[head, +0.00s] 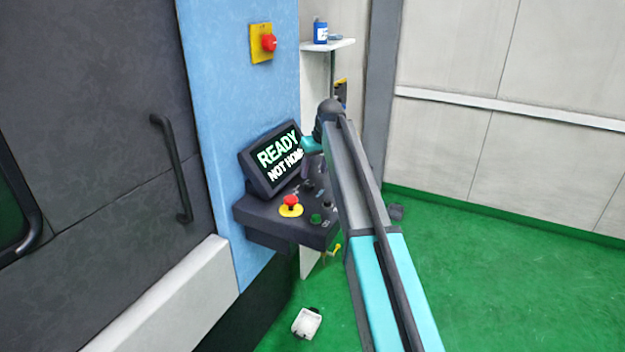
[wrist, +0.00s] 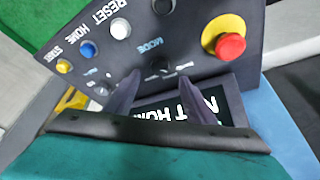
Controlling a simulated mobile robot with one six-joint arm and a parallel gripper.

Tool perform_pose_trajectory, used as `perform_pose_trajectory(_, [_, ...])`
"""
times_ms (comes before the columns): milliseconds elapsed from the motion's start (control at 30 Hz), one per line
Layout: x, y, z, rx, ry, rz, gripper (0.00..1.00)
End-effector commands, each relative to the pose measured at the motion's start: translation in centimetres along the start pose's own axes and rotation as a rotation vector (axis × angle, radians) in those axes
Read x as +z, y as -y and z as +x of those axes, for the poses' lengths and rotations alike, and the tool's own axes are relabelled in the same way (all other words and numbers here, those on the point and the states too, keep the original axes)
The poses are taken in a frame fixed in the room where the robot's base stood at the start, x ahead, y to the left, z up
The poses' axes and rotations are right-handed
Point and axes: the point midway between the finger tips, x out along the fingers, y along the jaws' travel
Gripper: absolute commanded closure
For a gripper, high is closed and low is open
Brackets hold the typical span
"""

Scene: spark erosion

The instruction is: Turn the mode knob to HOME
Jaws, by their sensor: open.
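The mode knob (wrist: 160,69) is a small dark knob beside the MODE label on the dark control panel (head: 268,218). In the wrist view it lies between the fingertips of my gripper (wrist: 157,85). The fingers stand apart, one on each side of it, and I cannot tell whether they touch it. The knob's pointer direction is too small to read. In the head view my arm hides part of the panel and most of my gripper. The screen (head: 272,160) above the panel reads READY and NOT HOME.
A red emergency stop on a yellow base (wrist: 230,46) sits near the knob. White RESET (wrist: 120,28), blue HOME (wrist: 87,47) and yellow START (wrist: 63,66) buttons line the panel. A second red stop (head: 269,43) is on the blue column. Green floor is open at right.

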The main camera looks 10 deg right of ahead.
Motion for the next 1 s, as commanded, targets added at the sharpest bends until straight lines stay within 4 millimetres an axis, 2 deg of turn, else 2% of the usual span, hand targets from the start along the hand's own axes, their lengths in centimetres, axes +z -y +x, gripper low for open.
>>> perform_pose_trajectory(600, [-0.1,-0.1,6.4,0.000,0.001,0.000,0.50])
perform_pose_trajectory(1000, [0.1,-0.1,7.4,0.001,0.000,0.001,0.50])
